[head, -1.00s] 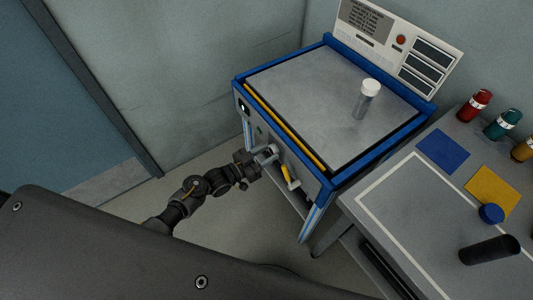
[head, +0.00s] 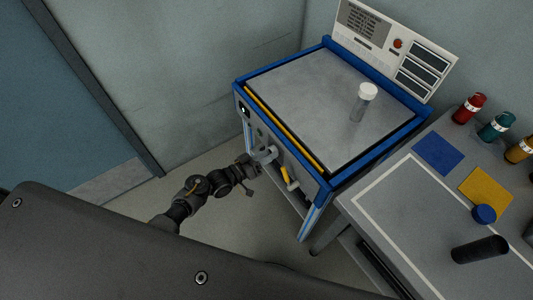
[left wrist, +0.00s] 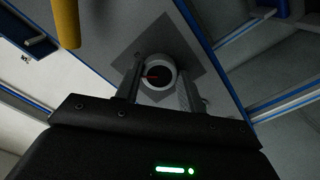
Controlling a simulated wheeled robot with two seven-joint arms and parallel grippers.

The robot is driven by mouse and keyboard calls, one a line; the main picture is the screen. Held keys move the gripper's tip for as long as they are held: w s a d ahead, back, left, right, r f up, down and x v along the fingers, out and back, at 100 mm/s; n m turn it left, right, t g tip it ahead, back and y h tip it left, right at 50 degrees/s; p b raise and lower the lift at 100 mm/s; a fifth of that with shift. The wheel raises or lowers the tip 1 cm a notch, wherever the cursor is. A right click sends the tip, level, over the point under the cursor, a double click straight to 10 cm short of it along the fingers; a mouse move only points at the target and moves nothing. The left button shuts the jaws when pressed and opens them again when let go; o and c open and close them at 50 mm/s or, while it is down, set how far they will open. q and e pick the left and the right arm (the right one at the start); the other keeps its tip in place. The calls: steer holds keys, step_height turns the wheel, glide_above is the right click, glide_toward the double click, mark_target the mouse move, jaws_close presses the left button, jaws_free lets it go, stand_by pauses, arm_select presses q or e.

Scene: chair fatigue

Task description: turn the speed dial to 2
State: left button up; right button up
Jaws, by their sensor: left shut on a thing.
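The speed dial (left wrist: 166,65) is a round grey knob with a dark face and a red pointer mark, on a dark square plate on the machine's front panel. It shows in the left wrist view between my fingers. My left gripper (left wrist: 158,90) is shut on the dial, one finger on each side. In the head view my left gripper (head: 264,155) is at the front face of the blue-framed machine (head: 331,185), and it hides the dial there. I cannot read any numbers around the dial. My right gripper is not in view.
A yellow handle (head: 287,175) sticks out just right of the gripper. A clear vial with a white cap (head: 368,91) stands on the machine's grey top.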

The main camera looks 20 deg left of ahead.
arm_select(q)
steer(key=shift+n+p, duration=0.45)
steer(key=shift+n, duration=1.15)
steer(key=o, duration=1)
steer(key=v, duration=1.1)
steer(key=shift+b, duration=0.3)
steer(key=shift+d, duration=0.1)
